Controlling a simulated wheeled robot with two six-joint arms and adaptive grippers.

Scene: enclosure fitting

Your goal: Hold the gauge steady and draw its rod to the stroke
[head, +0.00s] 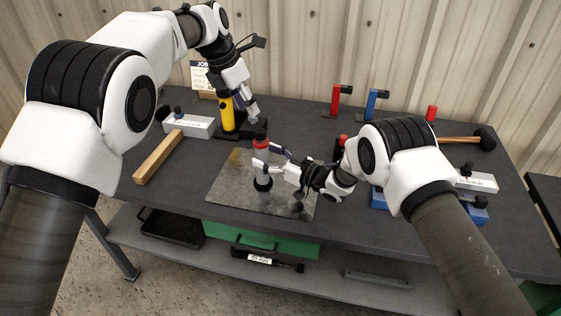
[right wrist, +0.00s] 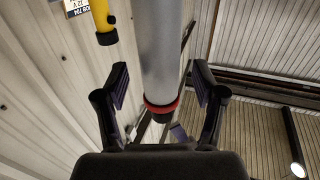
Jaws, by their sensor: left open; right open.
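The gauge (head: 263,172) is a grey cylinder with a red collar, a black top and a black foot. It stands upright on the metal plate in the head view. My right gripper (head: 266,156) is open, with its fingers around the upper gauge body. In the right wrist view the grey gauge body (right wrist: 168,55) lies between the two open fingers (right wrist: 160,90), with gaps on both sides. Its red collar and black end show there too. My left gripper (head: 246,108) is open and empty, above and behind the gauge, close to a yellow cylinder (head: 227,113).
The metal plate (head: 225,190) lies at the front of the dark table. A wooden bar (head: 158,157) and a grey block (head: 195,127) lie at left. Red (head: 335,98) and blue (head: 372,103) stands are at the back. A hammer (head: 465,139) lies at right.

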